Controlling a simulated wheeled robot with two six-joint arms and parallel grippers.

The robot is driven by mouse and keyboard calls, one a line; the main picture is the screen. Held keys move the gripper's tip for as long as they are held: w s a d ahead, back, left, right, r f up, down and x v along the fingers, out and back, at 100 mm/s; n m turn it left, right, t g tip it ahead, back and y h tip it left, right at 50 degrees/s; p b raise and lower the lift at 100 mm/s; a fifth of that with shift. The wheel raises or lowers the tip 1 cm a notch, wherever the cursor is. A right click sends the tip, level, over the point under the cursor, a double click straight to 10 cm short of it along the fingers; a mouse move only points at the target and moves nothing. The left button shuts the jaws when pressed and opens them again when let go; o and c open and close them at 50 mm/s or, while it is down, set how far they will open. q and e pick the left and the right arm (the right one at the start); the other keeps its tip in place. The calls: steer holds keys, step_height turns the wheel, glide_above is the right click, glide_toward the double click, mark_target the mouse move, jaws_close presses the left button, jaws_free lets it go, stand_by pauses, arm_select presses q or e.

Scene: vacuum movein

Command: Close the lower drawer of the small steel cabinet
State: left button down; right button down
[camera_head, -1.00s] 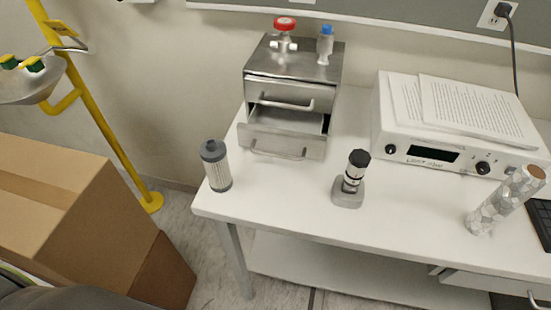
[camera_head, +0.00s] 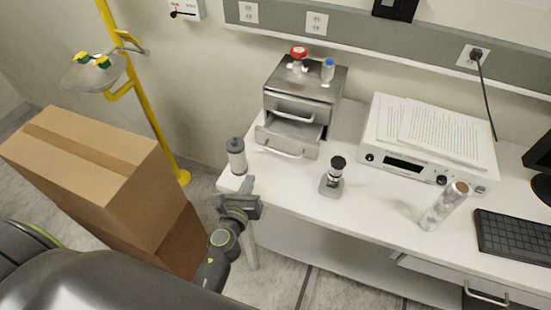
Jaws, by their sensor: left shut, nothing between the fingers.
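The small steel cabinet (camera_head: 305,84) stands at the back left of the white table. Its lower drawer (camera_head: 290,136) is pulled out toward me, with its bar handle at the front. Its upper drawer (camera_head: 294,107) looks shut. My left gripper (camera_head: 248,185) is shut and empty at the table's front left edge, in front of and below the cabinet. It is apart from the drawer. My right gripper is not in view.
A grey filter cylinder (camera_head: 236,157) stands close beyond my left gripper, left of the drawer. A small black-topped device (camera_head: 333,178) stands to the right. A white instrument with papers (camera_head: 423,150), a patterned tube (camera_head: 444,206) and a keyboard (camera_head: 513,235) lie farther right. Cardboard boxes (camera_head: 95,180) stand left.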

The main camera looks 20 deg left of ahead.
arm_select(q)
steer(key=d+m+h, duration=0.1)
steer(key=m, duration=0.1)
steer(key=d+m, duration=0.1)
steer(key=d, duration=0.1)
steer(key=shift+w+d+r+m+h, duration=0.1)
steer(key=shift+w+r+m+h, duration=0.05)
steer(key=shift+w+m+h, duration=0.25)
steer(key=shift+d+m, duration=0.3)
steer(key=shift+d, duration=0.05)
steer(key=shift+w+d+h, duration=0.1)
steer(key=shift+h, duration=0.2)
steer(key=w, duration=0.5)
steer(key=w+f, duration=0.1)
steer(key=w, duration=0.1)
steer(key=shift+w+f, duration=0.1)
steer(key=shift+w, duration=0.3)
steer(key=shift+w+b, duration=0.3)
steer(key=shift+w, duration=0.35)
steer(key=shift+w+f, duration=0.1)
steer(key=shift+w, duration=0.1)
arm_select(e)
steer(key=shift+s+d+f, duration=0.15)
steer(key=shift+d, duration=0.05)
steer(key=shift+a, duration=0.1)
